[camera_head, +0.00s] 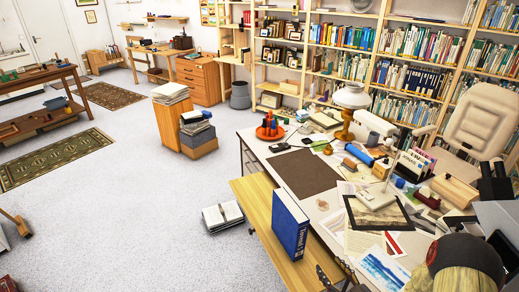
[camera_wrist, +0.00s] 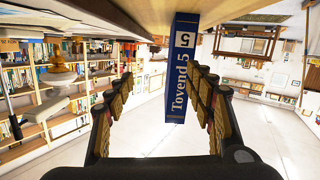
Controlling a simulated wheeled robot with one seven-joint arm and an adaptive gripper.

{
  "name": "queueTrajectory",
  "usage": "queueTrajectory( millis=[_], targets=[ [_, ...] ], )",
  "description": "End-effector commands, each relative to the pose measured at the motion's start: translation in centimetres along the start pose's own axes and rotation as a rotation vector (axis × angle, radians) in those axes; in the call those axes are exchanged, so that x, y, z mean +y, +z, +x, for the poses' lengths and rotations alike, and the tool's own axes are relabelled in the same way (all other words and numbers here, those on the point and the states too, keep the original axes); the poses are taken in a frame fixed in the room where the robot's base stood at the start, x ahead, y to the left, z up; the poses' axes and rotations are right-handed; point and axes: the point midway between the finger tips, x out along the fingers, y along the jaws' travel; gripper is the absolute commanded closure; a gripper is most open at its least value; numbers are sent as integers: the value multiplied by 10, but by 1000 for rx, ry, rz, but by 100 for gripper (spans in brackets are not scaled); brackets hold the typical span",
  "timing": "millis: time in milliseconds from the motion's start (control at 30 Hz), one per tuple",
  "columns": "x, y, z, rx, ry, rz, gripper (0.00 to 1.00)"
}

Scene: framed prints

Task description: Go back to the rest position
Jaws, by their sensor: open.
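My gripper (camera_wrist: 160,88) is open in the wrist view, with its two jaws spread and nothing held between them. The wrist view is upside down. In the head view the same blue book (camera_head: 290,224) stands upright on a light wooden surface (camera_head: 252,196) at the near left side of the desk. A dark part at the bottom edge beside that surface may be my gripper, but it is mostly cut off.
The desk (camera_head: 262,150) is crowded with papers, a framed picture (camera_head: 380,213), a lamp (camera_head: 351,110) and tools. White books (camera_head: 222,215) lie on the floor left of the wooden surface. Open floor lies to the left.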

Motion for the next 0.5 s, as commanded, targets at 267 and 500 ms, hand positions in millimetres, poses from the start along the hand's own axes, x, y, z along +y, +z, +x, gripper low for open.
queueTrajectory(
  millis=[267,500],
  targets=[
    [52,-44,24,-189,74,-110,46],
    [98,-135,15,-425,236,-158,46]
  ],
)
